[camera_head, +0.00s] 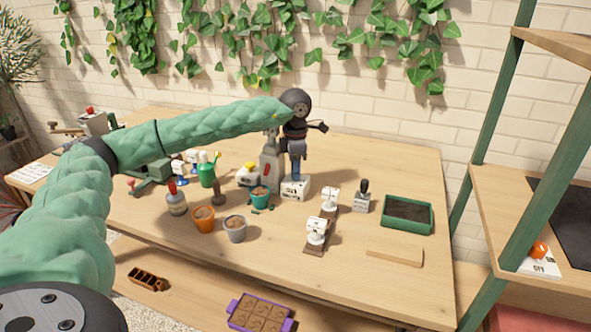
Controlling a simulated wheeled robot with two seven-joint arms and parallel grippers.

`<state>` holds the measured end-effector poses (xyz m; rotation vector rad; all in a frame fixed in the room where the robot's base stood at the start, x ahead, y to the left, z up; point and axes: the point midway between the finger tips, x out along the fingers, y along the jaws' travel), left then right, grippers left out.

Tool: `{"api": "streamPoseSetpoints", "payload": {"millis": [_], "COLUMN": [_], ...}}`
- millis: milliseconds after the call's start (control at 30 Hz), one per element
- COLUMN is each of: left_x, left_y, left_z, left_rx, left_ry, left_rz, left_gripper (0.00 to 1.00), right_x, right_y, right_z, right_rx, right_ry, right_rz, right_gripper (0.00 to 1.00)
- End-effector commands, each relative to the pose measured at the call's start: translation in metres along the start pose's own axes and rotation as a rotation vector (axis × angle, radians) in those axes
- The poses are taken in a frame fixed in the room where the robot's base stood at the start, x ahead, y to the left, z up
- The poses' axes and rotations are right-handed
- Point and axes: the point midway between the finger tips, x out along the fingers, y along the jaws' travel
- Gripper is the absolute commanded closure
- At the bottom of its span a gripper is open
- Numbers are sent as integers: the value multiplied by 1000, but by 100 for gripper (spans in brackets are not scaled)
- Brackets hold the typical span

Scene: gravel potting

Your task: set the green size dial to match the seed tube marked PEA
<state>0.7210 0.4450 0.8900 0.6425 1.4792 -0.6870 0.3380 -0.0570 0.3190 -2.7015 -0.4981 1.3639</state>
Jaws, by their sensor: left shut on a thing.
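My left arm reaches across the table from the left. My left gripper (296,174) points straight down, with its fingertips at the top of a small white box (295,189) with dark markings on its front. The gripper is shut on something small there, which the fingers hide. I cannot make out a green dial in this view; the box top is mostly covered by the gripper. No tube marking PEA is readable. My right gripper is not in view.
A grey stand (271,172) with a teal pot (260,196) is left of the white box. An orange pot (204,219) and grey pot (236,229) stand nearer. The front right tabletop is mostly clear.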

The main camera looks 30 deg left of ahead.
Motion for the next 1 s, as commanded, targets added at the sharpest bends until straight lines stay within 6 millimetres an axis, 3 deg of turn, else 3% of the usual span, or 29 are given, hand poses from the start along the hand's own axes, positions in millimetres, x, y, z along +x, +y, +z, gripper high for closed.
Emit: {"api": "streamPoseSetpoints", "payload": {"millis": [133, 167, 267, 667, 1000], "left_x": [-1, -1, -1, -8, -58], "left_y": [0, 0, 0, 0, 1], "left_z": [0, 0, 0, 0, 0], "left_rx": [0, 0, 0, 1, 0], "left_ry": [-1, -1, -1, -1, -2], "left_rz": [1, 1, 1, 1, 1], "left_gripper": [100, 73, 55, 55, 55], "right_x": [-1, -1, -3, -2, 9], "right_y": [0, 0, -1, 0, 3], "right_z": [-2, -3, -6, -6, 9], "right_rx": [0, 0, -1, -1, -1], "right_ry": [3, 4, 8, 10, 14], "right_rz": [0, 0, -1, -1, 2], "right_gripper": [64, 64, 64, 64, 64]}}
